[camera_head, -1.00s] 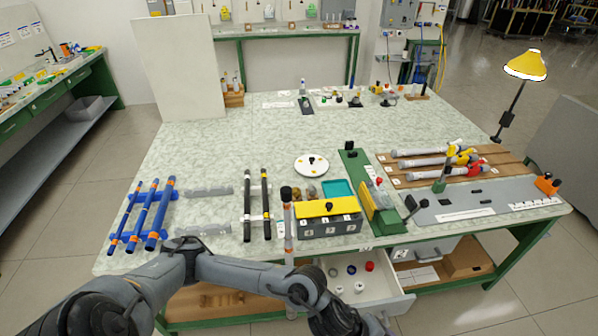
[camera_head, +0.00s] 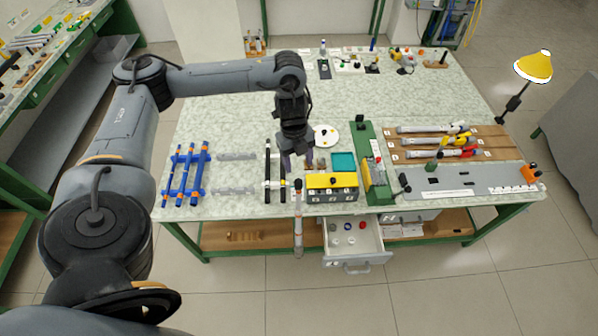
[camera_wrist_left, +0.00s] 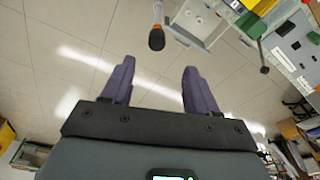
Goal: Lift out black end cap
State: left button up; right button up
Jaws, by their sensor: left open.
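The open drawer (camera_head: 345,264) under the table's front edge holds several small caps. One at its back left (camera_head: 332,227) looks dark and may be the black end cap; it is too small to be sure. Beside it are a blue cap (camera_head: 347,227) and a red cap (camera_head: 362,225), with white ones in front. My right gripper is not in view.
An upright rod (camera_head: 298,222) with a black top stands by the front edge, left of the drawer. A yellow-lidded box (camera_head: 332,195) and a green fixture (camera_head: 370,165) stand behind the drawer. Blue rods (camera_head: 185,175) lie on the left. The table's middle back is clear.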

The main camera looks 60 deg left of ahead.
pick_arm(q)
jog(key=r, duration=0.1)
jog(key=b, duration=0.2)
send_over(298, 182)
jog(key=a, duration=0.1)
notch_tip(298, 182, down, 5)
jog(key=shift+a, duration=0.15)
jog(key=shift+d+f, duration=0.2)
jog(key=shift+f, duration=0.35)
jog(key=f, duration=0.2)
jog(key=f+p, duration=0.1)
jog(key=shift+w+d+f, duration=0.1)
jog(key=shift+d, duration=0.2)
jog(key=shift+f, duration=0.4)
jog(key=c, duration=0.9)
jog(key=shift+r, duration=0.15)
